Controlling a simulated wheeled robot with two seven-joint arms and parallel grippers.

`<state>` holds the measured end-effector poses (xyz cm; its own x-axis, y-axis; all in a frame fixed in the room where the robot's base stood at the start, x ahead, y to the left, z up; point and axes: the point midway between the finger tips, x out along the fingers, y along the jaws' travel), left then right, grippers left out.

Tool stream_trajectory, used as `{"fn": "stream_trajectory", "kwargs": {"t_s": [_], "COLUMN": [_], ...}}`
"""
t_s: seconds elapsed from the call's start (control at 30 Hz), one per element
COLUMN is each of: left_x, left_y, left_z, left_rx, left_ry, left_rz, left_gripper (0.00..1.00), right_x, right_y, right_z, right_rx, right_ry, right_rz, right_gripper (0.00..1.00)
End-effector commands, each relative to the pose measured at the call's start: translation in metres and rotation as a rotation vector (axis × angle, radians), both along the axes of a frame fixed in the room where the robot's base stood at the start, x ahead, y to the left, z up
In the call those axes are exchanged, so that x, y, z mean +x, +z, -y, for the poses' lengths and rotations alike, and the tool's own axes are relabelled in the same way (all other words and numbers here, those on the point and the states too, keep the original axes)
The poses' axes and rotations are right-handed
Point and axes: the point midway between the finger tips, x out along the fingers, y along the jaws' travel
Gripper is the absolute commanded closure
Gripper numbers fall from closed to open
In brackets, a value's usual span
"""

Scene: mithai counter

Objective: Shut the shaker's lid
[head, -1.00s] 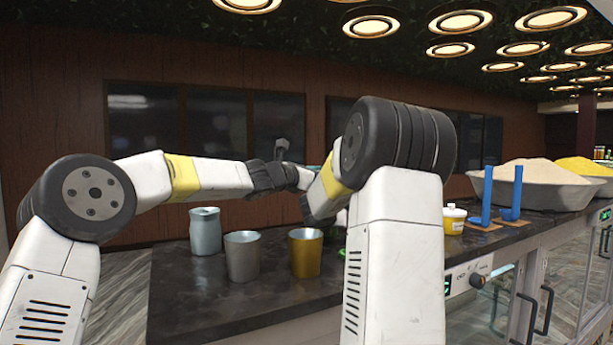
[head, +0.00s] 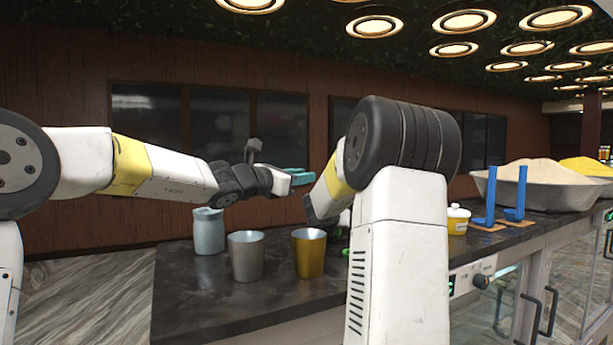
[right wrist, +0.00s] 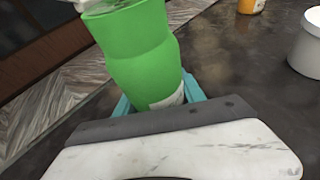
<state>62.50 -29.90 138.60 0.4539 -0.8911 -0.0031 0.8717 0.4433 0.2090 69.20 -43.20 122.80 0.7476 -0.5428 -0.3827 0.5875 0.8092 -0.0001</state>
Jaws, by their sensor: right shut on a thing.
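The green shaker (right wrist: 145,55) stands between the teal fingers of my right gripper (right wrist: 163,92), which is shut on its lower body. Its pale top (right wrist: 95,4) is cut off by the upper edge of the right wrist view, so I cannot tell how the lid sits. In the head view my right arm hides nearly all of the shaker; only a green sliver (head: 345,252) shows beside it. My left gripper (head: 302,177) is in the air above the counter, left of my right forearm. Its teal fingers are seen edge-on and hold nothing that I can see.
A pale blue canister (head: 208,232), a grey metal cup (head: 245,257) and a gold cup (head: 309,254) stand on the dark counter (head: 205,305). A yellow-and-white tub (head: 457,220), blue stands (head: 491,195) and a heaped grey bowl (head: 535,190) are to the right.

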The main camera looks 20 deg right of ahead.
Motion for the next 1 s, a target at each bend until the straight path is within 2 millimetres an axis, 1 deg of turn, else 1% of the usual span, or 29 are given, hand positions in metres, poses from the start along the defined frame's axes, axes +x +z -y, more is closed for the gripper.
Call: {"fn": "stream_trajectory", "kwargs": {"t_s": [0.1,0.3,0.43,0.57,0.8,1.0], "left_x": [-0.007,-0.011,-0.007,0.002,0.025,0.038], "left_y": [0.001,0.004,0.005,0.004,0.004,0.005], "left_z": [-0.004,-0.016,-0.011,0.008,0.052,0.078], "left_rx": [0.007,0.002,0.001,0.000,0.001,0.001], "left_ry": [-0.003,0.001,-0.001,-0.002,-0.002,-0.001], "left_rz": [0.008,0.009,0.008,0.009,0.008,0.008], "left_gripper": [0.75,0.75,0.75,0.75,0.75,0.75], "right_x": [0.000,0.000,0.000,0.000,0.000,0.000], "right_y": [0.000,0.000,0.000,0.000,0.000,0.000], "right_z": [0.000,0.000,0.000,0.000,0.000,0.000], "right_rx": [0.001,0.001,0.001,0.000,0.000,0.001], "right_ry": [0.000,0.000,0.000,0.000,0.000,0.000], "right_rz": [-0.001,-0.001,-0.001,0.000,0.000,-0.001], "right_gripper": [1.00,1.00,1.00,1.00,1.00,1.00]}}
